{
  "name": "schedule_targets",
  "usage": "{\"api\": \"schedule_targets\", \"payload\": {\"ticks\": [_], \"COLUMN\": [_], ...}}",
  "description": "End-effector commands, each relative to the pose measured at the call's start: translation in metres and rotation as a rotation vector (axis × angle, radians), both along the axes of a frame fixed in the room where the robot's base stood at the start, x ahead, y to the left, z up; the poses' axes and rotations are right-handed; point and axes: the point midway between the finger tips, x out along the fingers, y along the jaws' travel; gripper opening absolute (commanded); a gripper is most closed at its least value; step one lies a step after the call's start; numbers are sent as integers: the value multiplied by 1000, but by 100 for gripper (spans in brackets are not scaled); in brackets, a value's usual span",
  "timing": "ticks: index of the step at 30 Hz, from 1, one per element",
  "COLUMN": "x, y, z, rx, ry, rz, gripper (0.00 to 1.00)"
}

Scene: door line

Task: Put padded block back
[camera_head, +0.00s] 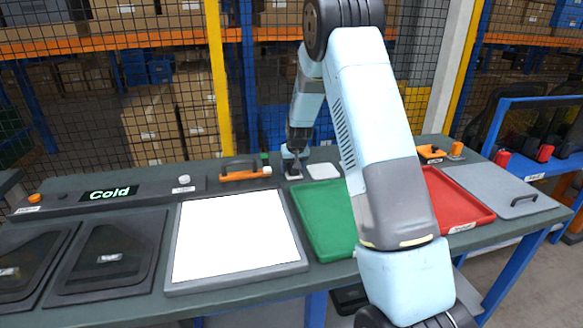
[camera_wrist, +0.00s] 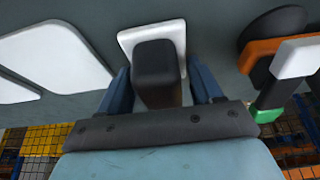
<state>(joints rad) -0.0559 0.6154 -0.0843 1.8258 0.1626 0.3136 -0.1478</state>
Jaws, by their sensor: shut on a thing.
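The padded block (camera_wrist: 155,60) is dark and stands between the two blue fingers of my gripper (camera_wrist: 158,88) in the wrist view. My gripper is shut on it. A small white square (camera_wrist: 127,40) shows right behind or under the block; whether the two touch I cannot tell. In the head view my gripper (camera_head: 293,164) is low at the back of the bench, left of a white plate (camera_head: 323,170). The block is small and dark there, and my fingers partly hide it.
An orange-handled tool (camera_head: 240,176) and a white block (camera_head: 266,170) are just left of my gripper. The white panel (camera_head: 235,238), green tray (camera_head: 322,215) and red tray (camera_head: 455,203) lie in front. A mesh fence (camera_head: 180,90) stands behind the bench.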

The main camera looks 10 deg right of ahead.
Motion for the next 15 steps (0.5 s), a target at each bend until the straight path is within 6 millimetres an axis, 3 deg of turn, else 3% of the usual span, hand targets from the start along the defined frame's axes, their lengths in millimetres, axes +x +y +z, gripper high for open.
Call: {"api": "schedule_targets", "payload": {"ticks": [3,4,12,15], "x": [0,0,0,0], "y": [0,0,0,0], "z": [-2,-2,-2,-2], "rx": [0,0,0,0], "ry": [1,1,1,1], "rz": [0,0,0,0], "gripper": [27,66,90,90]}}
